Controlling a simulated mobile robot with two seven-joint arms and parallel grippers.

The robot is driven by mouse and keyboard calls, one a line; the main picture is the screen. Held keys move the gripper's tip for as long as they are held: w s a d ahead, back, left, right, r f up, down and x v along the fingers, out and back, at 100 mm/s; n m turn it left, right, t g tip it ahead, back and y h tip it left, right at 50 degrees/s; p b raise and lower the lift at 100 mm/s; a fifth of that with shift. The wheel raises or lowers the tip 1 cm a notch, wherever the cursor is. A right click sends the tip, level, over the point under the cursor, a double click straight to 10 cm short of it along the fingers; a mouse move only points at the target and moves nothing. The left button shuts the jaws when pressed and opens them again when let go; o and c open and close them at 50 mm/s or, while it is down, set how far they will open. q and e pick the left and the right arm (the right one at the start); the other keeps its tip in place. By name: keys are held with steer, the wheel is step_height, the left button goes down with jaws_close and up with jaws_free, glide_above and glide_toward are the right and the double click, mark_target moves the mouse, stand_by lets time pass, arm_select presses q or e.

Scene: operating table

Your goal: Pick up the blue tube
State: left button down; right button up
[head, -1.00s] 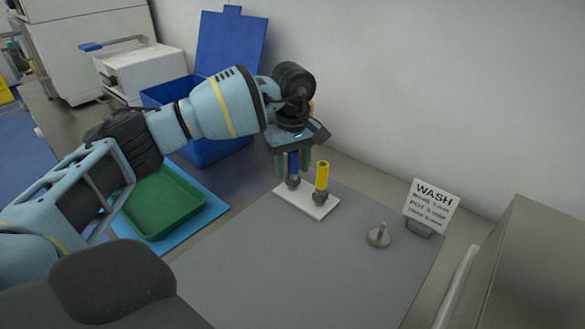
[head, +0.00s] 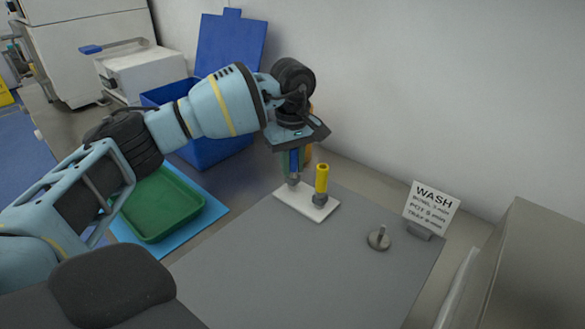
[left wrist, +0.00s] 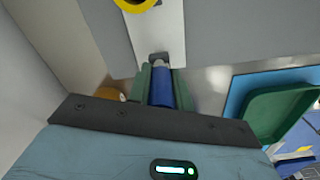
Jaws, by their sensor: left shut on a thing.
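The blue tube (head: 294,162) stands upright in its holder on the left part of a white base plate (head: 287,194). My left gripper (head: 293,165) points down over it, with its green fingers shut on the tube from both sides. In the left wrist view the blue tube (left wrist: 161,88) lies between the two green fingers (left wrist: 161,87), its lower end at the grey holder on the plate. The fingers hide part of the tube in the head view. My right gripper is not in view.
A yellow tube (head: 322,178) stands close beside, on the same plate. A round grey piece with a peg (head: 379,238) and a WASH sign (head: 431,207) are to the right. A green tray (head: 160,232) and a blue bin (head: 212,150) are left. The grey mat's front is clear.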

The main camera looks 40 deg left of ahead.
arm_select(q)
step_height(320, 180, up, 9)
steer(key=shift+f, duration=0.15)
